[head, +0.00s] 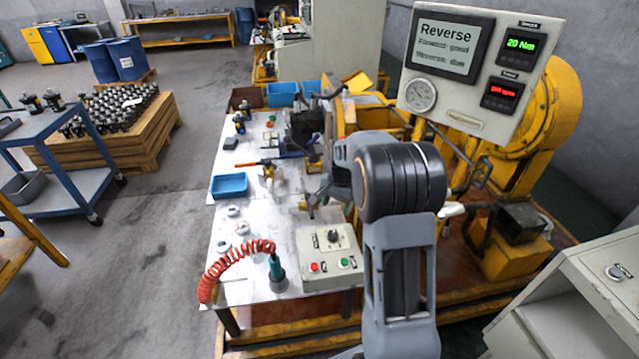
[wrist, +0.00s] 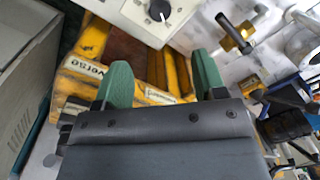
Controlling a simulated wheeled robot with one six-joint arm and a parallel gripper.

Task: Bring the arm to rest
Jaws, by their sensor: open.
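My gripper (wrist: 161,80) shows in the wrist view with its two green fingers apart and nothing between them. It is above the yellow frame (wrist: 150,97) with a label partly reading "verse". In the head view my arm (head: 402,235) rises at the lower middle and bends away over the right side of the bench. My gripper's fingers cannot be made out there. The control box (head: 312,243) with a black knob sits on the bench, left of my arm; part of it shows at the top of the wrist view (wrist: 135,12).
The white bench (head: 262,222) holds a blue tray (head: 229,186), a red coiled hose (head: 228,262) and small parts. A display panel (head: 460,110) reads "Reverse", "Forward good", "Reverse due" and 20 Nm. Yellow machinery (head: 545,120) stands right, a grey cabinet (head: 590,290) lower right.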

